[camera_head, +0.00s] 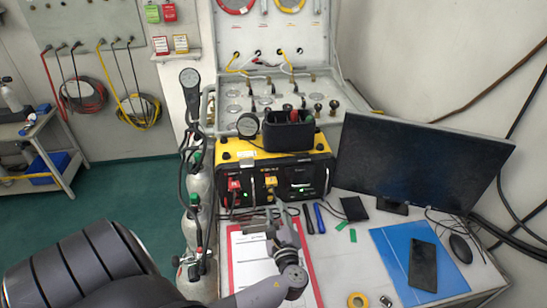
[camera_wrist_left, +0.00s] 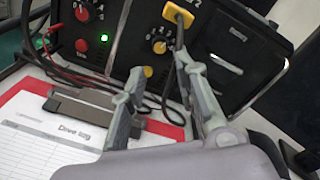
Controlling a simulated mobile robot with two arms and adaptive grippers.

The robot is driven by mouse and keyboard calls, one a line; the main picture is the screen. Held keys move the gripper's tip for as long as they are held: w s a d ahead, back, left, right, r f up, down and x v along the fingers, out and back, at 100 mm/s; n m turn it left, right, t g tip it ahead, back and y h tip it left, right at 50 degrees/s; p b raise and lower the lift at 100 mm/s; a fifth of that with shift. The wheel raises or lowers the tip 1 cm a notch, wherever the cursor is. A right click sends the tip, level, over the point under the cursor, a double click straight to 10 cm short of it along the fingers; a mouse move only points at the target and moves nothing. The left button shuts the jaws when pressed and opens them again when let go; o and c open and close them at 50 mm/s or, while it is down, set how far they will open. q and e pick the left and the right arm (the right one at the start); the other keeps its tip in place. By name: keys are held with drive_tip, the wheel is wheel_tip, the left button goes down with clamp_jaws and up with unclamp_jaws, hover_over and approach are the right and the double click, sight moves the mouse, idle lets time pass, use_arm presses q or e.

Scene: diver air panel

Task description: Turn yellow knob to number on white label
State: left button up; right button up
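The yellow knob (camera_wrist_left: 158,45) is on the black front panel of the yellow and black box (camera_head: 318,163), with number marks around it. My left gripper (camera_wrist_left: 158,72) is open and empty, its two fingers pointing at the panel just below the knob and apart from it. In the head view my left gripper (camera_head: 277,220) hangs over the clipboard, in front of the box. A small white mark (camera_wrist_left: 238,33) is on the panel to the right; I cannot read its number. My right gripper is not in view.
A yellow plug (camera_wrist_left: 178,15) with a cable sits just above the knob. Red and black cables run at the left. A clipboard (camera_head: 236,262) with a dive log lies below the gripper. A monitor (camera_head: 420,160) stands right; gas cylinders (camera_head: 197,225) stand left.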

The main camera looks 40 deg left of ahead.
use_arm(q)
drive_tip(key=v, duration=0.4)
drive_tip(key=shift+s+d, duration=0.25)
drive_tip(key=shift+d, duration=0.1)
